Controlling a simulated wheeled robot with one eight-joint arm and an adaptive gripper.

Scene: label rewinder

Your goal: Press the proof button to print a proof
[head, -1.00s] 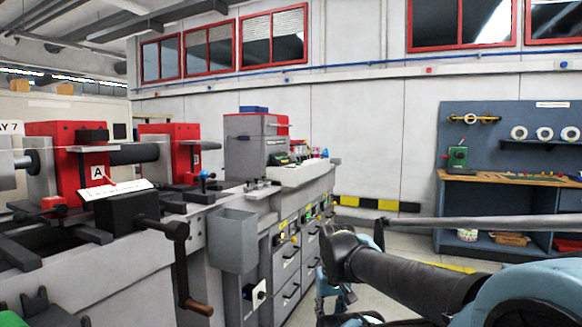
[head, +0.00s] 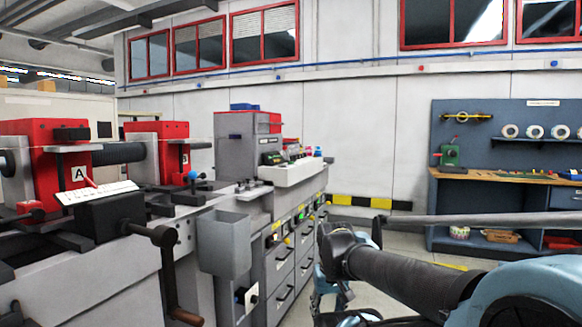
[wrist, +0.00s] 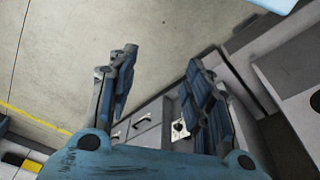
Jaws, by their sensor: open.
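The label machine (head: 95,265) fills the left of the head view, with red units and a lettered plate "A". Its grey-and-red cabinet (head: 240,140) has small coloured controls (head: 272,158) on top of the light ledge beside it. I cannot tell which control is the proof button; it is too small or hidden. My gripper (wrist: 158,65) is open and empty in the wrist view. Its fingers point over the floor beside the machine's drawer fronts (wrist: 140,130). A white plate with a dark knob (wrist: 180,128) shows behind the fingers, apparently apart from them.
A crank handle (head: 172,275) and a grey bin (head: 224,245) stick out from the machine's front. A blue workbench (head: 480,215) with a pegboard stands at the right. Open floor (wrist: 60,60) lies beside the machine. A yellow-black stripe (head: 370,202) runs along the wall.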

